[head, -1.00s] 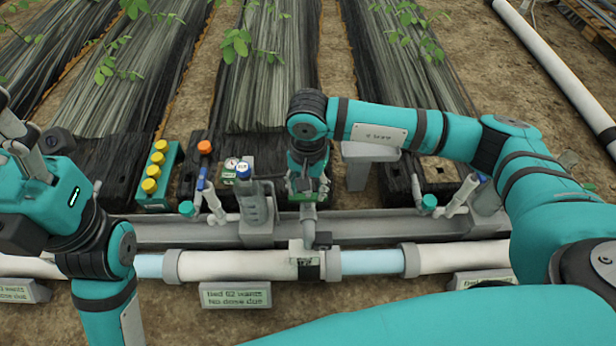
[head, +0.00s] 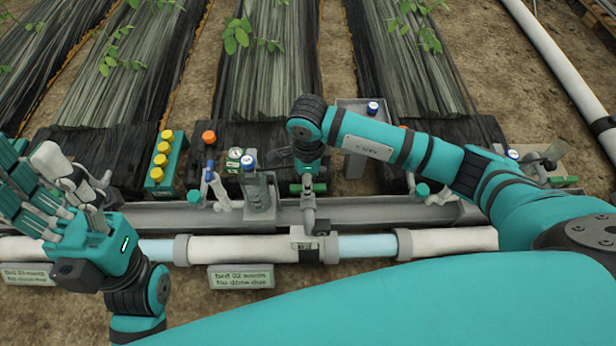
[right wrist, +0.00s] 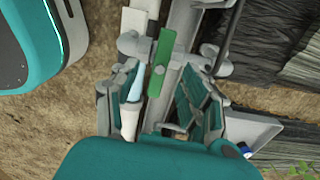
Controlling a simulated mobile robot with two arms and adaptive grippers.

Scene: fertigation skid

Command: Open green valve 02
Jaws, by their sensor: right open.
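A green valve handle (head: 307,187) sits on a grey upright pipe above the main pipe, by the sign (head: 240,277) reading "Bed 02". No number is legible on the handle itself. In the right wrist view the green handle (right wrist: 162,58) lies between the spread fingers of my open right gripper (right wrist: 170,65); I see no clear contact. In the head view my right wrist is directly over the valve and hides most of that gripper. My left gripper (head: 48,185) is empty, its fingers spread, at the left, away from the valve.
A teal block with yellow caps (head: 160,160), an orange knob (head: 209,137), a gauge (head: 235,154) and a grey cup-like holder (head: 259,195) stand left of the valve. Another green handle (head: 565,181) is at the far right. A grey rail (head: 160,213) runs behind the main pipe.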

